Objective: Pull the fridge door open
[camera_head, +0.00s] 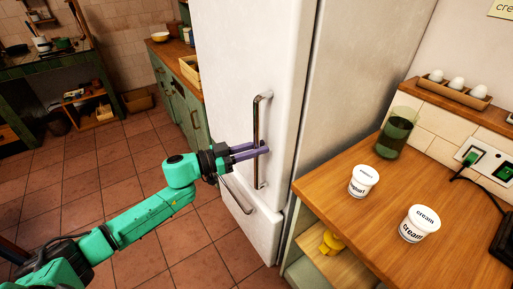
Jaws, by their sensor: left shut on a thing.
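The white fridge (236,75) stands in the middle of the head view, with its tall upper door and a lower door (252,222) below. A dark vertical handle (259,115) with light ends runs along the right part of the upper door. My left gripper (262,148) reaches in from the left, its purple fingers shut on the handle's lower half. The upper door looks closed against the body; a small gap would be hard to tell. My right gripper is not in view.
A wooden counter (357,248) at the right holds a yogurt cup (363,181), a cream cup (419,223) and a green glass jar (396,134). An egg rack (452,90) sits on the ledge behind. Green cabinets (178,95) stand beyond the fridge. Tiled floor (130,160) is clear at left.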

